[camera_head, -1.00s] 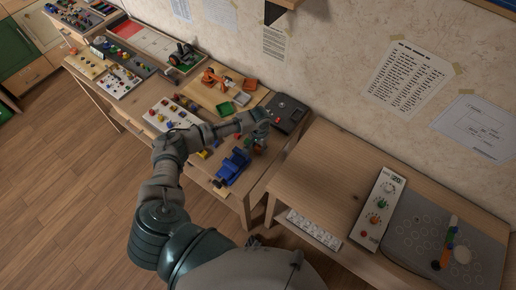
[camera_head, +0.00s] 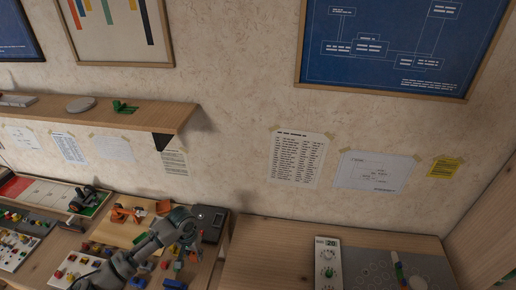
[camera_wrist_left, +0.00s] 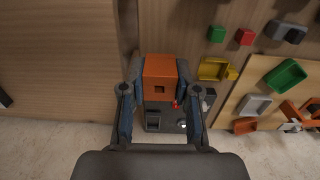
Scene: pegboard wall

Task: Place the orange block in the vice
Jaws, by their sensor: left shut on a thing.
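My left gripper (camera_wrist_left: 160,80) is shut on the orange block (camera_wrist_left: 160,72), with a finger on each side of it in the left wrist view. The block has a small square hole in its near face. In the head view my left gripper (camera_head: 193,243) is over the workbench at the lower middle, and the block there is too small to tell. A blue thing (camera_head: 173,284), which looks like part of the vice, shows at the bottom edge of the head view. The rest of it is cut off. My right gripper is out of view.
A dark device (camera_head: 210,221) stands on the bench by my left gripper. Small coloured blocks and open bins, one green (camera_wrist_left: 286,75) and one yellow (camera_wrist_left: 213,69), lie nearby. A wooden shelf (camera_head: 150,117) juts from the wall above.

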